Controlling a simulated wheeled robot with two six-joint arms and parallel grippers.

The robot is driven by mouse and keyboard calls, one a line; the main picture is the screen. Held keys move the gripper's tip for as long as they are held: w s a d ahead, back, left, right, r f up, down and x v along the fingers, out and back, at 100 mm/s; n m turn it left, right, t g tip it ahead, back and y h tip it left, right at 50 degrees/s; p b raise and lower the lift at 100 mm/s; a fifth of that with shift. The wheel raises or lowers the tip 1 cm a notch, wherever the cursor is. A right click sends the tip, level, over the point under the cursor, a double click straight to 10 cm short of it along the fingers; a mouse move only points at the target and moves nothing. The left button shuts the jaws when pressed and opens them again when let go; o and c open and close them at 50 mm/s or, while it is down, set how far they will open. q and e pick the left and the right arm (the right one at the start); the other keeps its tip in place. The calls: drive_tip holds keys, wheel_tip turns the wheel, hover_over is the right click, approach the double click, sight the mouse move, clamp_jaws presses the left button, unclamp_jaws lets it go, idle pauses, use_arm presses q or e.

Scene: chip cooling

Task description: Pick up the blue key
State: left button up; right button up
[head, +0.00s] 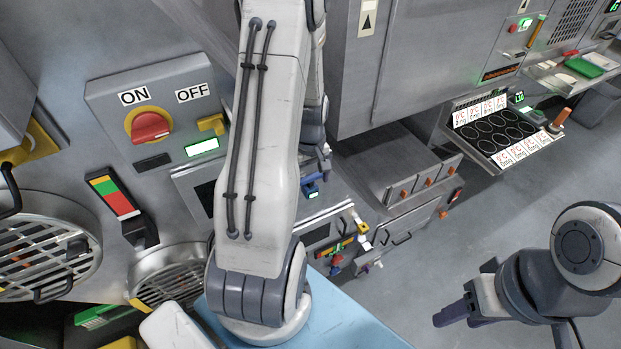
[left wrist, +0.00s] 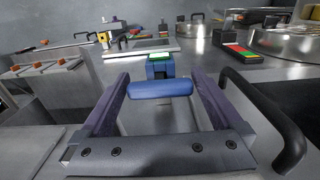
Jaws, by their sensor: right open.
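The blue key shows in the left wrist view as a rounded blue handle (left wrist: 160,89) in front of a blue-green base with a lit top. In the head view the blue key (head: 312,187) is a small shape on the console, just right of my left arm. My left gripper (left wrist: 161,77) is open, with its purple fingers on either side of the handle; I cannot tell whether they touch it. In the head view my left gripper is mostly hidden by its own arm. My right gripper (head: 455,312) is open and empty above the floor at the lower right.
A red ON/OFF knob (head: 150,126) and a lever with a red-yellow-green strip (head: 115,198) are on the left panel. Round grilles are below. A black curved handle (left wrist: 275,125) lies close right of my left gripper. Orange-knobbed drawers (head: 405,192) are right. Open floor surrounds my right gripper.

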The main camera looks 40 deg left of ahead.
sight(310, 176)
use_arm(q)
drive_tip(key=c, duration=1)
drive_tip(key=shift+r, duration=0.1)
drive_tip(key=shift+r, duration=0.3)
wheel_tip(310, 176, up, 9)
drive_tip(key=shift+r+b, duration=0.1)
drive_tip(key=shift+b, duration=1.1)
drive_tip(key=shift+r+p, duration=0.35)
drive_tip(key=shift+r, duration=0.2)
drive_tip(key=shift+r+p, duration=1.65)
drive_tip(key=shift+r, duration=0.15)
drive_tip(key=shift+f, duration=0.1)
